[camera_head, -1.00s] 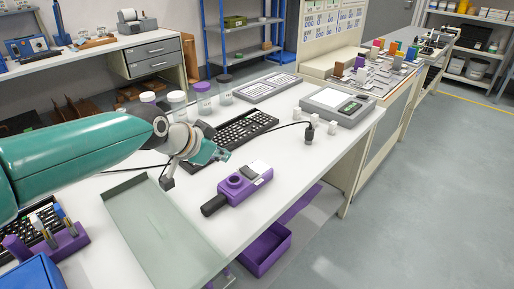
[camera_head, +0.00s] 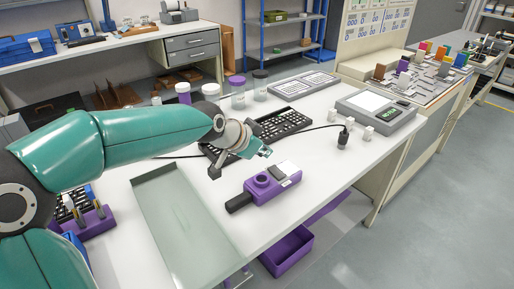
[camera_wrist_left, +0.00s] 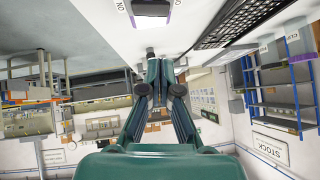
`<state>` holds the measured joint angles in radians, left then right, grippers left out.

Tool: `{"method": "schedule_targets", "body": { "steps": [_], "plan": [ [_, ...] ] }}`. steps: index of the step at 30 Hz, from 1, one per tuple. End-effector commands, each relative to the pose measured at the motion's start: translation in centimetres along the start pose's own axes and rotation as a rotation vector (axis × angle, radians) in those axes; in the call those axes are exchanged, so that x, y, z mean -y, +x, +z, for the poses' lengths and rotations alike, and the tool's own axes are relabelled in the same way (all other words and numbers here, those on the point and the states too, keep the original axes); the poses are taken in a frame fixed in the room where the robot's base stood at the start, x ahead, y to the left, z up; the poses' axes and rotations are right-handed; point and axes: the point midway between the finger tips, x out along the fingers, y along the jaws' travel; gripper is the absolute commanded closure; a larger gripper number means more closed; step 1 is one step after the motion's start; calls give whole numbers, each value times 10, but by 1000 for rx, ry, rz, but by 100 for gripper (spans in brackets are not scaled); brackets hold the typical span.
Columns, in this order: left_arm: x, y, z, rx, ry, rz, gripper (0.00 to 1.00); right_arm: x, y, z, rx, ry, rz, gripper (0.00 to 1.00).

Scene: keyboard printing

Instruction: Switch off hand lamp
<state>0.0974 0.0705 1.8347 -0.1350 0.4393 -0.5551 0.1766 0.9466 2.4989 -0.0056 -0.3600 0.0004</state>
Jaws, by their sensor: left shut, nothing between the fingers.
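The hand lamp (camera_head: 277,188) is a purple block with a round dark opening, a pale panel on top and a black handle on its left. It lies on the white bench, near the front edge. My left gripper (camera_head: 265,151) is shut and empty, just behind the lamp and apart from it. In the left wrist view the shut fingers (camera_wrist_left: 160,62) point away over the bench. A purple-edged part, likely the lamp (camera_wrist_left: 153,11), shows at the top edge, with ON lettering beside it. Whether the lamp is lit cannot be told. My right gripper is not in view.
A shallow grey-green tray (camera_head: 160,172) lies left of the lamp. A black keyboard (camera_head: 284,122) is behind my gripper, with lidded jars beyond. A small dark plug-like object (camera_head: 343,139) with a cable and white cubes (camera_head: 368,133) stand to the right. A purple bin (camera_head: 287,252) is below the edge.

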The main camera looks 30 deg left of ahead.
Motion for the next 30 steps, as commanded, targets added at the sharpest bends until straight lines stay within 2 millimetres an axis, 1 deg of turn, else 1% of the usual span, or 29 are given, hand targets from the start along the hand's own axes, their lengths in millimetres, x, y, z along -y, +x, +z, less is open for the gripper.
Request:
{"method": "schedule_targets", "body": {
  "steps": [1,3,8,9,12,18,30],
  "plan": [
    [-1,12,1,4,0,3,100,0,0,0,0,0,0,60],
    [-1,28,1,5,1,3,100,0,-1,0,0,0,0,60],
    [-1,59,0,3,2,2,100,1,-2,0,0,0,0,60],
    [-1,64,8,4,-1,2,100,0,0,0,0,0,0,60],
    [0,72,18,3,-1,0,100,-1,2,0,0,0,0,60],
    [-1,82,27,0,2,1,100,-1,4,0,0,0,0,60],
    [-1,84,28,0,1,3,100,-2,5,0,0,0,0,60]
  ]
}}
